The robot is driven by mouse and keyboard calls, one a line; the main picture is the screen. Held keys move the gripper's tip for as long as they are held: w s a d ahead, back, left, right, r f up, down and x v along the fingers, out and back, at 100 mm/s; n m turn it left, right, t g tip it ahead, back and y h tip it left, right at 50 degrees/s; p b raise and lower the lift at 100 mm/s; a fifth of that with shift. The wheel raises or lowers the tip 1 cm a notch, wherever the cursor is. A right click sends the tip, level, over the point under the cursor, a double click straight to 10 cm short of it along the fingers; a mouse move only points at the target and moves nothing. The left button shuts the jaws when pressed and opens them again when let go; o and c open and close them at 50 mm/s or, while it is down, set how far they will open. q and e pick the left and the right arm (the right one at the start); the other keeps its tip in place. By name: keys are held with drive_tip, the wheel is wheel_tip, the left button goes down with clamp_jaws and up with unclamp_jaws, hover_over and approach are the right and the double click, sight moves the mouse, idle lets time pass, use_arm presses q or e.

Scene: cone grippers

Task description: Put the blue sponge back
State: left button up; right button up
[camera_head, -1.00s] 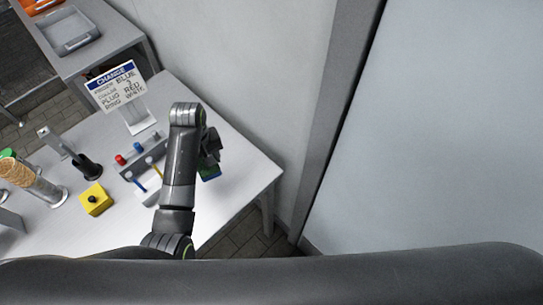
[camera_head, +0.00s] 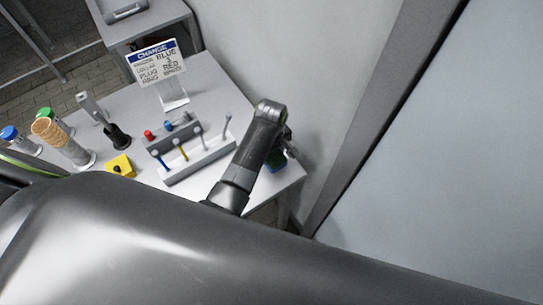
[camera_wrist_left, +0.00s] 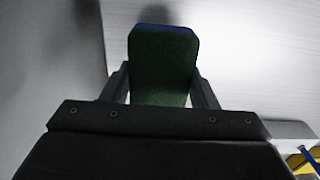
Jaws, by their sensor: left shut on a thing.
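The blue sponge (camera_head: 276,160) shows in the head view as a small blue and green block, partly hidden behind my arm at the right end of the table. In the left wrist view the sponge (camera_wrist_left: 163,68) has a dark green broad face and a blue far edge. My left gripper (camera_head: 285,148) is shut on it, with one finger on each side. The gripper also shows in the left wrist view (camera_wrist_left: 161,88). The wrist view shows a pale surface beyond the sponge; the gap to it is unclear. My right gripper is not in view.
A grey rack (camera_head: 200,160) with several upright tools stands left of my arm. A yellow block (camera_head: 121,166), a waffle-textured cone (camera_head: 48,131) and a sign (camera_head: 158,63) stand farther left on the table (camera_head: 222,95). A wall rises close to the right.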

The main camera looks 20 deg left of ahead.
sight(271, 159)
use_arm(q)
drive_tip(key=shift+f, duration=1.5)
drive_tip(key=o, duration=0.9)
drive_tip(key=shift+f, duration=0.15)
drive_tip(key=shift+o, duration=0.2)
wheel_tip(271, 159, up, 12)
drive_tip(key=shift+r+b, duration=0.2)
drive_tip(key=shift+b, duration=0.1)
drive_tip(key=shift+f, duration=0.1)
